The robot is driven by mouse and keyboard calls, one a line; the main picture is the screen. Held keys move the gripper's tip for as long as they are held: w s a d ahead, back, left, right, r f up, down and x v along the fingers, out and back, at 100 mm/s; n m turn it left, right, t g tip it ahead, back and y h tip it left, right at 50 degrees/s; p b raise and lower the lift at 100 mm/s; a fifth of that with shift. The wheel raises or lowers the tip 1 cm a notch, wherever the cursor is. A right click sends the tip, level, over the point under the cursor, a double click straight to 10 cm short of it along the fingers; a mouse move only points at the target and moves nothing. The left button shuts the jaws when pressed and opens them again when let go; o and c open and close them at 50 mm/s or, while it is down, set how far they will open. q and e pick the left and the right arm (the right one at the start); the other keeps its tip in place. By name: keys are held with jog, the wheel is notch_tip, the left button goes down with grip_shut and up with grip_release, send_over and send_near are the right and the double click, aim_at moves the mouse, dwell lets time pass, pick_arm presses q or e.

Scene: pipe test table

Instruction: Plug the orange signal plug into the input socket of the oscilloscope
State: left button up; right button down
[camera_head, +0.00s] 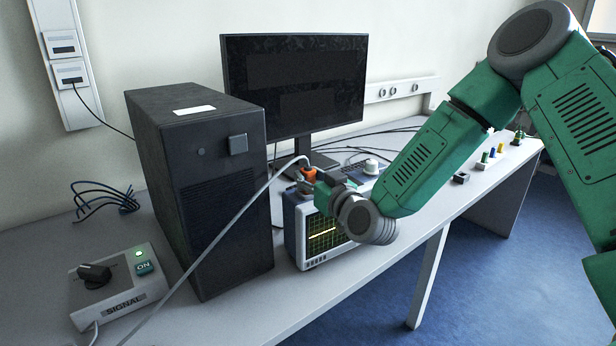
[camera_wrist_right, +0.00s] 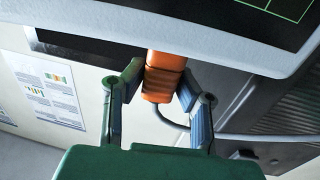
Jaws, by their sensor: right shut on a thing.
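My right gripper (camera_head: 318,178) is shut on the orange signal plug (camera_head: 308,174). In the wrist view the gripper's two fingers (camera_wrist_right: 158,95) stand on either side of the orange plug (camera_wrist_right: 160,80), whose upper end meets the edge of the pale oscilloscope housing (camera_wrist_right: 120,22). I cannot tell whether it is inside the socket. The oscilloscope (camera_head: 300,240) stands on the table with a yellow trace on its green screen, partly behind my right wrist. The input socket is hidden. A grey cable (camera_head: 225,225) runs from the plug to the lower left. My left gripper is not in view.
A black computer tower (camera_head: 225,185) stands left of the oscilloscope. A monitor (camera_head: 295,85) is behind it. A signal box (camera_head: 118,285) with a lit green light and ON button sits at the front left. Small parts (camera_head: 485,160) lie at the right of the table.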

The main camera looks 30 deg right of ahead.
jog(key=shift+f, duration=0.3)
jog(key=c, duration=1.2)
grip_release()
jog(key=shift+d, duration=0.1)
jog(key=shift+o, duration=0.2)
jog(key=s, duration=1.2)
jog(key=shift+a, duration=0.2)
